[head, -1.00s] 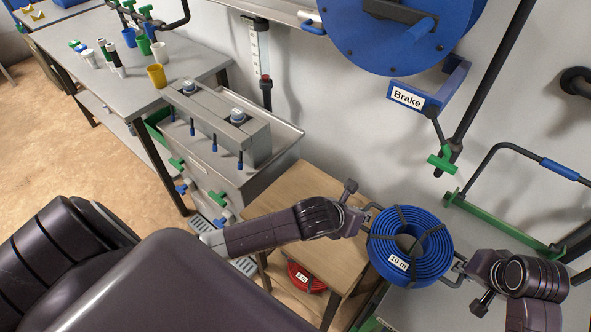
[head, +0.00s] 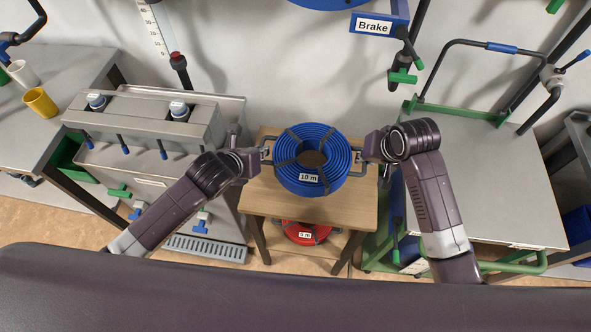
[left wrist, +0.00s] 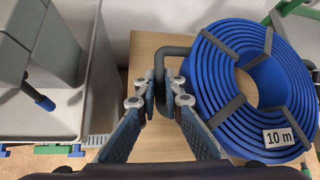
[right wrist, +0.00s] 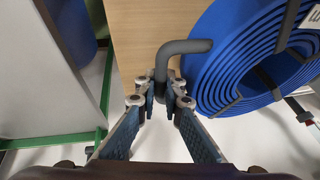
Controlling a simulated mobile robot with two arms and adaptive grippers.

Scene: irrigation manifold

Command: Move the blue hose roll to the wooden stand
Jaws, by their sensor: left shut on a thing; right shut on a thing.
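The blue hose roll (head: 290,178) has dark straps, a "10 m" label and a grey handle on each side. It is over the top of the wooden stand (head: 257,207); whether it rests on the top or hangs just above it I cannot tell. My left gripper (head: 262,160) is shut on its left handle, seen closely in the left wrist view (left wrist: 168,98). My right gripper (head: 362,158) is shut on its right handle, seen in the right wrist view (right wrist: 163,93). The roll also shows in the left wrist view (left wrist: 225,100) and the right wrist view (right wrist: 225,60).
A red hose roll (head: 306,233) lies on the stand's lower shelf. A grey sink unit with a manifold block (head: 145,118) stands to the left. A green-framed cart with a grey top (head: 490,190) stands to the right. The "Brake" bracket (head: 378,25) is on the wall behind.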

